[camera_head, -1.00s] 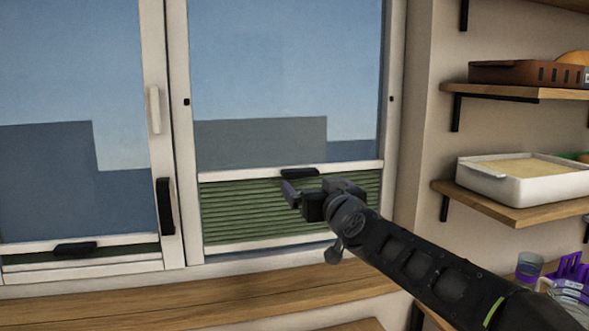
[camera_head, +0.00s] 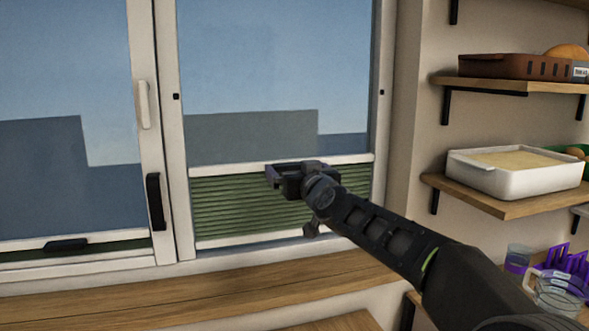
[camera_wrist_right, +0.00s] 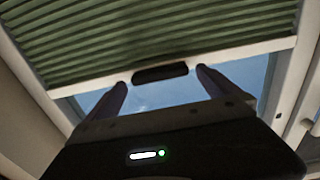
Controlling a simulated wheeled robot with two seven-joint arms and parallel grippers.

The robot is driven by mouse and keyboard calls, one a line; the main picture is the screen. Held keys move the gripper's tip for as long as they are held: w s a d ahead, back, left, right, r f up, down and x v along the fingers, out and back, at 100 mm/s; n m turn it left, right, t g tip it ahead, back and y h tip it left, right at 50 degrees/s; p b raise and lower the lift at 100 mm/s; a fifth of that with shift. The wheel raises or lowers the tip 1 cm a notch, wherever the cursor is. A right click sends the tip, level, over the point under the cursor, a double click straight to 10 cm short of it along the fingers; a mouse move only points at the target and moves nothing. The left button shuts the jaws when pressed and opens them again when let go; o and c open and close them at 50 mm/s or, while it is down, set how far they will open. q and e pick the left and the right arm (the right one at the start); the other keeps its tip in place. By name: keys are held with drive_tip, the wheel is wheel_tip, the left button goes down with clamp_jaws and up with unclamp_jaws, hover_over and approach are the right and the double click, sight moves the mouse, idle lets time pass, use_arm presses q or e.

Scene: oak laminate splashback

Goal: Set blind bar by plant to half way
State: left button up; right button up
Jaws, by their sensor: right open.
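The right window's blind has a white bar (camera_head: 350,159) above a green pleated screen (camera_head: 230,205) that covers the lower part of the pane. My right gripper (camera_head: 288,170) is open at the middle of this bar and hides its black handle in the head view. In the right wrist view, the handle (camera_wrist_right: 160,73) on the bar (camera_wrist_right: 230,57) lies between and just beyond the spread fingers; I cannot tell whether they touch it. The left window's blind bar (camera_head: 110,239) sits low, with its black handle (camera_head: 66,245). No plant shows. My left gripper is out of view.
A wooden sill (camera_head: 150,297) runs below the windows. Shelves at the right hold a brown crate (camera_head: 520,67) and a white dish (camera_head: 515,178). A glass jug (camera_head: 556,292) and a purple rack stand lower right. A black window handle (camera_head: 155,200) is left of the blind.

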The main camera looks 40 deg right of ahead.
drive_tip(key=shift+w+d, duration=0.15)
drive_tip(key=shift+w, duration=0.35)
drive_tip(key=shift+c, duration=0.2)
